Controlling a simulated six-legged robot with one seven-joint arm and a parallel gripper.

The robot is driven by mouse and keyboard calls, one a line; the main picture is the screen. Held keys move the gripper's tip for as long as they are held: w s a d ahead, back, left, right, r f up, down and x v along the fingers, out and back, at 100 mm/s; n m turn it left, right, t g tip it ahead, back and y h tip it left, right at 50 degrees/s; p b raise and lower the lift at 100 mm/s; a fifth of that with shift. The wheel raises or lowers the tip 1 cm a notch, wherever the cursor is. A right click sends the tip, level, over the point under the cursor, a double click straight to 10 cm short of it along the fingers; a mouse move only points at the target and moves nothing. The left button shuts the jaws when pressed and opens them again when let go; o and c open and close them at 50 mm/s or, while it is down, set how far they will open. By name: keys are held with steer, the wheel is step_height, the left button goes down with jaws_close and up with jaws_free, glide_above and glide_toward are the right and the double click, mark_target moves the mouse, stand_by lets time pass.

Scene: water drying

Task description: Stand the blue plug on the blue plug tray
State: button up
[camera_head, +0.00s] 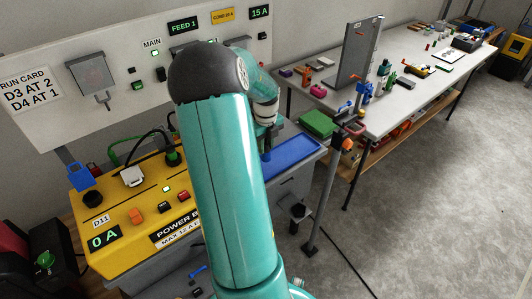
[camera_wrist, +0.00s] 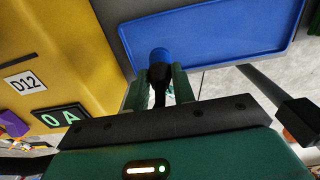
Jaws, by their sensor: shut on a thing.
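The blue plug (camera_wrist: 159,56) is between the green fingers of my gripper (camera_wrist: 160,82) in the wrist view, its round blue end pointing away from the palm. A black part of it shows between the fingers. The flat blue plug tray (camera_wrist: 215,28) with a raised rim lies just beyond the plug. The plug overlaps the tray's near edge in this view; I cannot tell whether they touch. In the head view the tray (camera_head: 298,151) is right of the yellow power box, and my arm hides part of it and most of my gripper.
The yellow power box (camera_head: 120,215) with switches, cables and a 0 A display stands left of the tray. A blue block (camera_head: 80,176) is at its left edge. A green bin (camera_head: 318,123) is behind the tray. A cluttered bench (camera_head: 420,45) stands at the right, with open floor before it.

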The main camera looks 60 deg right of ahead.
steer(key=shift+w+f, duration=0.15)
steer(key=shift+f, duration=1.9)
steer(key=shift+f, duration=0.1)
steer(key=o, duration=1)
step_height(320, 180, up, 12)
steer(key=shift+r, duration=0.15)
